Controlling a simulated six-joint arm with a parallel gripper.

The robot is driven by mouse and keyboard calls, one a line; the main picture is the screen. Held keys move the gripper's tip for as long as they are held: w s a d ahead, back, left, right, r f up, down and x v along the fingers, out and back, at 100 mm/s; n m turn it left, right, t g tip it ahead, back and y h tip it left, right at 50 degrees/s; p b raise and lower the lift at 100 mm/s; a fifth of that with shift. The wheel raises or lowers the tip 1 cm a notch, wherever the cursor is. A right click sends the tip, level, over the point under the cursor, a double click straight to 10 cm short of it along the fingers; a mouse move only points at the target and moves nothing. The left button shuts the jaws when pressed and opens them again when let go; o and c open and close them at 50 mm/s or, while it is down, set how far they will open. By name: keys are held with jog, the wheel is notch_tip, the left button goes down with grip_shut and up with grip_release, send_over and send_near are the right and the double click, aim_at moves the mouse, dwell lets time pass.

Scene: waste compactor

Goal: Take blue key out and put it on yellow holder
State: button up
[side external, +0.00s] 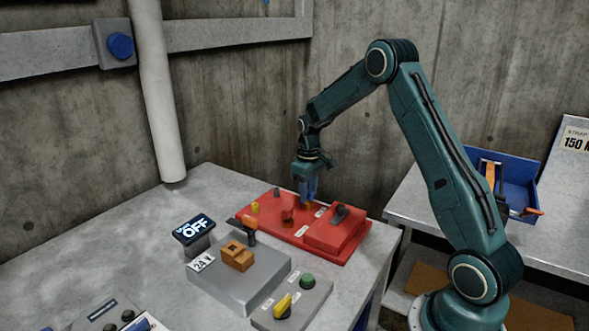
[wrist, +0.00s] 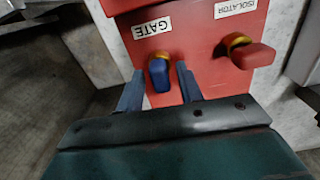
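The blue key (wrist: 159,78) sits in a yellow ring below the GATE label in the wrist view. My gripper (wrist: 160,70) has one finger on each side of it, with a gap on both sides. In the side view my gripper (side external: 308,198) points down over the red panel (side external: 270,229), and I cannot make out the key clearly there. A small yellow piece (side external: 255,207) stands at the panel's left end; I cannot tell whether it is the yellow holder.
A red key (wrist: 254,55) sits in the ISOLATOR ring beside the blue one. A raised red box with a black lever (side external: 340,213) is at the panel's right.

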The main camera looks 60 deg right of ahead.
jog(key=shift+c, duration=0.5)
grip_shut()
jog(key=shift+r, duration=1.25)
jog(key=shift+r, duration=0.7)
jog(key=shift+r, duration=0.7)
jog(key=shift+r, duration=0.3)
